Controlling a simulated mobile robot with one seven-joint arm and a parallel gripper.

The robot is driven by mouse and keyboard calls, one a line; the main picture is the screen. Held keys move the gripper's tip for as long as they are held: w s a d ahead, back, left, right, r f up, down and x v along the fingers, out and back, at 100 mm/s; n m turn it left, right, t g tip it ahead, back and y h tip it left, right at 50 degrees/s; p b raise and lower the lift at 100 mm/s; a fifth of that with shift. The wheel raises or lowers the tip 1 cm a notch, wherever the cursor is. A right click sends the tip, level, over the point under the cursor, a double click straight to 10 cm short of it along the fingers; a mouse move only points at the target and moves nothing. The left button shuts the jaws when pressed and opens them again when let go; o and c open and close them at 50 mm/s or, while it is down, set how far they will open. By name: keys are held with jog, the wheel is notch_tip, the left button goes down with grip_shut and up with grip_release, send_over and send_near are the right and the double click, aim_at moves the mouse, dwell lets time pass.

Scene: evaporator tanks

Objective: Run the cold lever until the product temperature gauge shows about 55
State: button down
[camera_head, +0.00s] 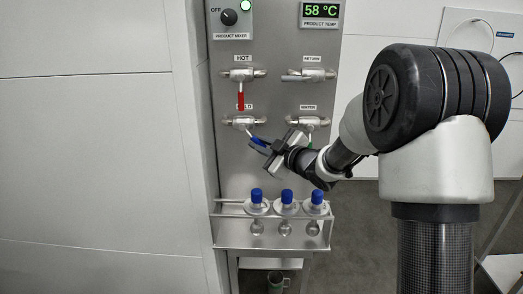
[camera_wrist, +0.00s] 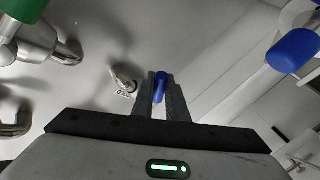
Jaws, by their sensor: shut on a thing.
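The product temperature gauge (camera_head: 320,11) at the top of the steel panel reads 58 °C. The cold lever (camera_head: 258,141) has a blue handle and slants down to the right from its valve (camera_head: 243,121); its label is partly covered. My gripper (camera_head: 268,151) is at this lever. In the wrist view the blue handle (camera_wrist: 160,82) sits between the two fingers of my gripper (camera_wrist: 160,95), which are shut on it.
The hot lever (camera_head: 241,101), red, hangs straight down just above. The return valve (camera_head: 308,75) and water valve (camera_head: 309,121) are to the right. The product mixer knob (camera_head: 229,17) is at top left.

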jog(key=m+t+b, duration=0.1)
jog(key=b, duration=0.1)
jog(key=a+f+m+y+b, duration=0.1)
jog(key=b, duration=0.2)
jog(key=shift+a+f+m+t, duration=0.25)
jog(key=shift+f+m+t, duration=0.05)
jog(key=shift+t, duration=0.1)
jog(key=shift+r+y+b, duration=0.1)
jog(key=shift+y+b, duration=0.2)
jog(key=c, duration=1.7)
grip_release()
jog(key=shift+c, duration=0.2)
jog(key=v, duration=1.7)
jog(key=shift+s, duration=0.25)
